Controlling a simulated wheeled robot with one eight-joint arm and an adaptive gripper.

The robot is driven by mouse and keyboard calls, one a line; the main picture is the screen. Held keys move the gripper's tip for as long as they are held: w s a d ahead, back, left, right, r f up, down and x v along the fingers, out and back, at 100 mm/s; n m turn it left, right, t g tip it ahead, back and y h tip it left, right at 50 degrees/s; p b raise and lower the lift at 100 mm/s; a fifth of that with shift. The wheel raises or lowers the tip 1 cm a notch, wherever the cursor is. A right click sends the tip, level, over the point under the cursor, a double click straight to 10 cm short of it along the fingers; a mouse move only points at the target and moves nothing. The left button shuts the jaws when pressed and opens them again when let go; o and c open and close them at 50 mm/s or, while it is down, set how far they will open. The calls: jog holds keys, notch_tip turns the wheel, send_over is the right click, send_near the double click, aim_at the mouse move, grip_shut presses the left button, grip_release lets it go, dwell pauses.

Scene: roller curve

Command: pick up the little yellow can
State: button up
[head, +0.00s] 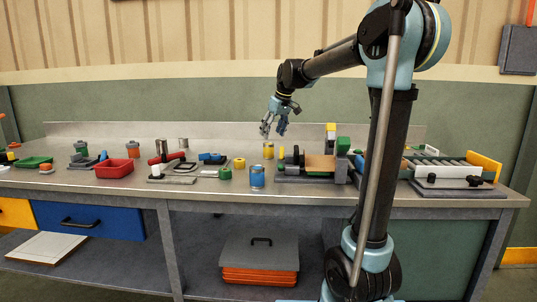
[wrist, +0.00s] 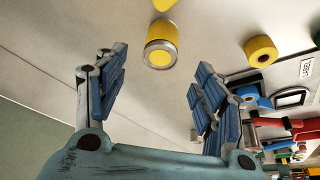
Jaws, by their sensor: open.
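The little yellow can (head: 268,151) stands upright on the metal workbench, near its back edge, with a metallic rim. In the wrist view the yellow can (wrist: 161,46) lies just beyond my fingertips, between their lines and clear of both. My gripper (head: 273,128) hangs above the can in the head view, pointing down. In the wrist view my gripper (wrist: 157,66) has its two blue-padded fingers spread wide with nothing between them.
A roller device (head: 310,165) sits close on the right. A red bin (head: 115,169) is farther left. A low metal backsplash (head: 215,131) runs behind.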

aim_at(269, 144)
jog(key=shift+x, duration=4)
jog(key=c, duration=1.2)
